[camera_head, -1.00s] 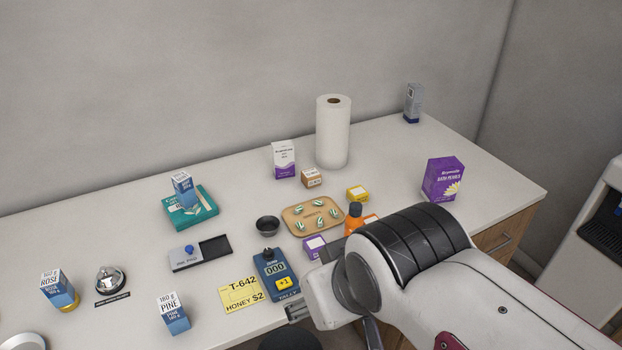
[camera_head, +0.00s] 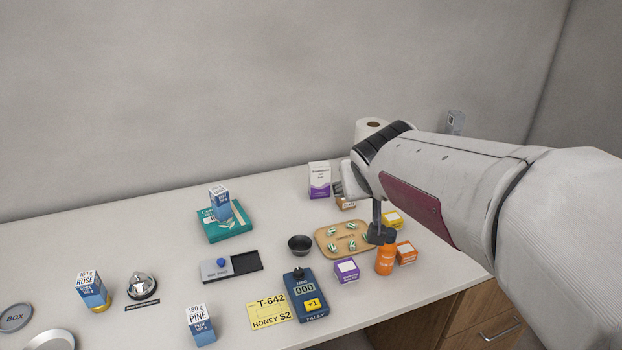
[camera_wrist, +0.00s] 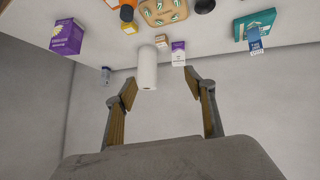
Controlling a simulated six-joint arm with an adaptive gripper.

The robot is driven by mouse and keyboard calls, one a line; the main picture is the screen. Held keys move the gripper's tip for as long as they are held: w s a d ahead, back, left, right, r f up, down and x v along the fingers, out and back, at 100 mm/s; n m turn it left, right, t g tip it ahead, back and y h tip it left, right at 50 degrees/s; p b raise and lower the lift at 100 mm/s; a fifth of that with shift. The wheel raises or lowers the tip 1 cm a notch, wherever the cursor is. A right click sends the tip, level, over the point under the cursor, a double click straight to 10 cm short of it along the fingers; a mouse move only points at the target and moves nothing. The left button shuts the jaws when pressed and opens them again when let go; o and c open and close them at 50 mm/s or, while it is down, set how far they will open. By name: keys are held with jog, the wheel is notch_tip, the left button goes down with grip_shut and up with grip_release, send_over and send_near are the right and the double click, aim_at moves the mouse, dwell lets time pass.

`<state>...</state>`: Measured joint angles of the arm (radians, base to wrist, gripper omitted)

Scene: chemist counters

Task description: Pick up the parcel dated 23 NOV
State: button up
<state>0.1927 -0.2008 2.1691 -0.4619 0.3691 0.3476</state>
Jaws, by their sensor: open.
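Several small labelled cube parcels lie around the wooden tray: a purple one (camera_head: 346,270), an orange one (camera_head: 406,254), a yellow one (camera_head: 393,220) and a brown one (camera_head: 346,204). Their white labels are too small to read, so I cannot tell which says 23 NOV. In the wrist view, the brown parcel (camera_wrist: 162,41) and a yellow one (camera_wrist: 128,28) show beyond the fingers. My gripper (camera_wrist: 168,90) is open and empty, its two fingers spread apart, pointing toward the back wall. In the head view it is mostly hidden by my arm.
The wooden tray (camera_head: 322,247) holds striped capsules. An orange bottle (camera_head: 385,262) stands at its right corner. A paper towel roll (camera_wrist: 147,70) and a white-purple box (camera_head: 319,182) stand behind. The tally counter (camera_head: 305,300) and black bowl (camera_head: 300,242) are to the left.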

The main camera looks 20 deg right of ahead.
jog(key=w+d+t, duration=0.1)
jog(key=w+d, duration=0.4)
jog(key=w, duration=0.4)
jog(key=w+d+f+n+t+y, duration=0.1)
jog(key=w+d+f+y, duration=0.1)
jog(key=w+f, duration=0.6)
jog(key=w+d+f+n+t+y, duration=0.1)
jog(key=w+d+f, duration=0.4)
jog(key=w+f, duration=0.3)
jog(key=shift+d+f+y, duration=0.15)
jog(key=shift+d+y, duration=0.15)
jog(key=shift+y, duration=0.1)
notch_tip(320, 180, down, 8)
jog(key=shift+f, duration=0.1)
jog(key=shift+x, duration=0.85)
jog(key=shift+w, duration=0.15)
jog(key=shift+x, duration=2.75)
